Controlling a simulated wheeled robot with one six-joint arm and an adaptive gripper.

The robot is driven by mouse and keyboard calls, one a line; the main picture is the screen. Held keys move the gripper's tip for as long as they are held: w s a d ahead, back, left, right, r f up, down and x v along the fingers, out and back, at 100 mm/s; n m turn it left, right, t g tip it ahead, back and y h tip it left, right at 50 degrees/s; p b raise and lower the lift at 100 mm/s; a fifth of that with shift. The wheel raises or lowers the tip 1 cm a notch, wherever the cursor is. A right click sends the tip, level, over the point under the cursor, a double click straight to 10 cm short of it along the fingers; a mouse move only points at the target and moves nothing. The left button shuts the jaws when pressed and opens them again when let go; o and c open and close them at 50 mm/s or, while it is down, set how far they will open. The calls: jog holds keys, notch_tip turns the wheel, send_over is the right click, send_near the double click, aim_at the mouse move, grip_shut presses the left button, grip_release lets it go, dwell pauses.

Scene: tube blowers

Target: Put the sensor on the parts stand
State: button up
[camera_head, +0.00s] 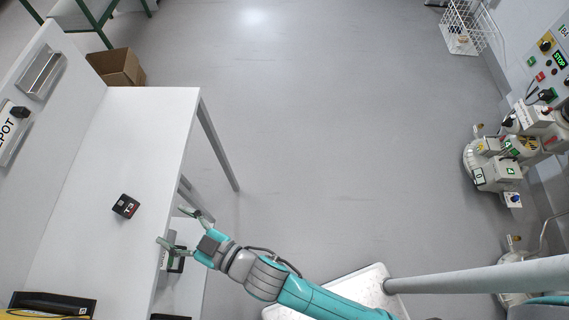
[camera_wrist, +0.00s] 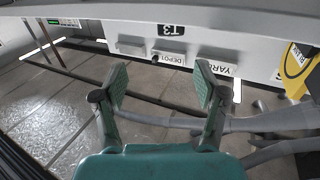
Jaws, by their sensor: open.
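I cannot tell for sure which thing is the sensor. A small black box marked T3 (camera_head: 126,206) lies on the white table. In the wrist view a dark T3 label (camera_wrist: 178,29) shows at the top. No thing is clearly marked as the parts stand. My gripper (camera_head: 176,228) is at the table's right edge, fingers spread and nothing between them. In the wrist view my gripper (camera_wrist: 160,82) is also open and empty. The T3 box is apart from it, to its left.
The white table (camera_head: 85,190) has a back panel with a DEPOT holder (camera_head: 12,135), with a small black thing (camera_head: 20,112) at it. A black tray-like item (camera_head: 52,303) lies at the lower left. A cardboard box (camera_head: 115,67) stands behind. The floor to the right is open; machines (camera_head: 495,165) stand beyond.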

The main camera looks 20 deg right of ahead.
jog(key=s+d+f+m+t+h, duration=0.1)
jog(key=s+d+f+m+h, duration=0.2)
jog(key=d, duration=0.8)
jog(key=s+d+f+m+t+h, duration=0.1)
jog(key=s+d+h, duration=0.3)
jog(key=d, duration=0.8)
jog(key=s+d+r+m+h, duration=0.2)
jog(key=s+d, duration=0.3)
jog(key=s, duration=0.2)
jog(key=s+d+r+m+h, duration=0.2)
jog(key=s+d+h, duration=0.1)
jog(key=s+d, duration=0.3)
jog(key=shift+s+d+r+m, duration=0.2)
jog(key=shift+s+r+m, duration=0.2)
jog(key=shift+s, duration=0.5)
